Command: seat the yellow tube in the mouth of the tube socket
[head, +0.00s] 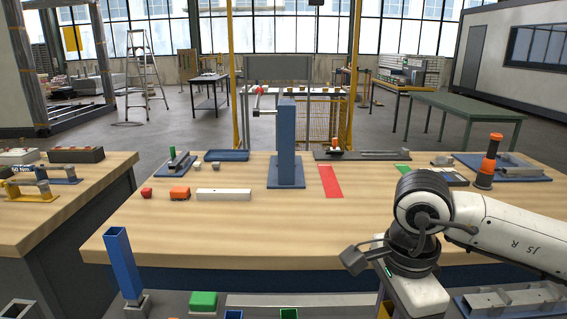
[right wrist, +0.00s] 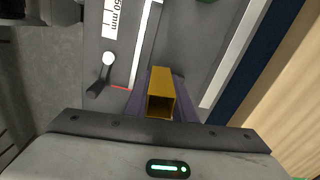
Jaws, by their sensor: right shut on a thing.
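The yellow tube (right wrist: 162,79) is a hollow square tube, seen from its open end in the right wrist view. My right gripper (right wrist: 160,98) is shut on it, with a dark finger on either side. In the head view only a sliver of yellow (head: 384,311) shows under my right wrist at the bottom edge, and the fingertips are hidden. A blue square tube (head: 122,262) stands tilted at a grey socket (head: 137,305) at the lower left. Another grey socket-like block (head: 18,309) is cut off at the bottom left corner. I cannot tell which is the tube socket. My left gripper is not in view.
A wooden table (head: 240,232) spans the middle, with a blue post (head: 287,145) on it. The right wrist view shows a grey surface with a millimetre scale (right wrist: 112,18) and a lever (right wrist: 103,72).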

